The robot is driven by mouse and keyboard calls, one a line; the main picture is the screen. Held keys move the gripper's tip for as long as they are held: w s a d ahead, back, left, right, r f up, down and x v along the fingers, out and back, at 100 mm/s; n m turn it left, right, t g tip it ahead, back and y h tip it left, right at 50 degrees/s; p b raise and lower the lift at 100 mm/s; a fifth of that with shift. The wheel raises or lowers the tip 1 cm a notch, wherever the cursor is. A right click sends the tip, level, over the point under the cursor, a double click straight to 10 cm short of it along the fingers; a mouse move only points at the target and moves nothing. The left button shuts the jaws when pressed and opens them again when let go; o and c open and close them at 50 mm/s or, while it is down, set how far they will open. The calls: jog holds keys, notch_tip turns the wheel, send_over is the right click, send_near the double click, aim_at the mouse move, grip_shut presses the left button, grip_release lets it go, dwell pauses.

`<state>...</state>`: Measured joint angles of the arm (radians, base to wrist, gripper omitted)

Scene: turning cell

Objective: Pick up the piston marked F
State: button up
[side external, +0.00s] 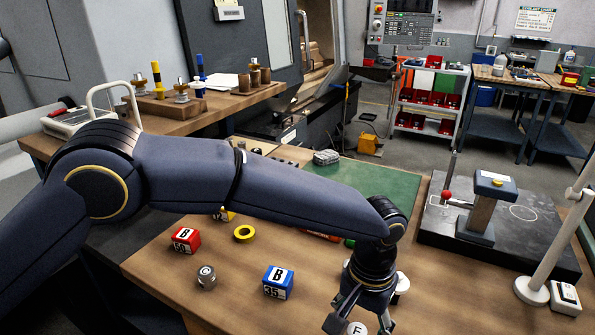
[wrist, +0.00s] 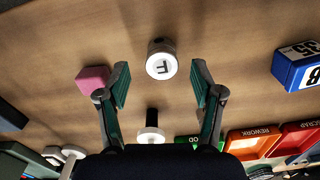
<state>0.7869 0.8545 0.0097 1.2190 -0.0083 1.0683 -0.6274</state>
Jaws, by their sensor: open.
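The piston marked F (wrist: 160,62) is a short round piece with a white top bearing the letter F. It stands on the wooden table between and slightly beyond my open fingers in the wrist view. In the side view its white top (side external: 357,328) shows at the bottom edge, between the fingertips. My gripper (wrist: 161,85) is open and empty, pointing down over it; it also shows in the side view (side external: 358,320). Whether the fingertips are level with the piston is hard to tell.
A pink block (wrist: 92,78) lies close to the left finger in the wrist view. A white-topped piece (wrist: 151,134) stands near the palm side.

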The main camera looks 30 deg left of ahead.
aim_at(357, 331)
notch_tip(357, 331, down, 4)
jog(key=shift+a+r, duration=0.1)
jog(key=shift+r, duration=0.15)
jog(key=shift+c, duration=0.2)
grip_shut()
jog(key=shift+r, duration=0.15)
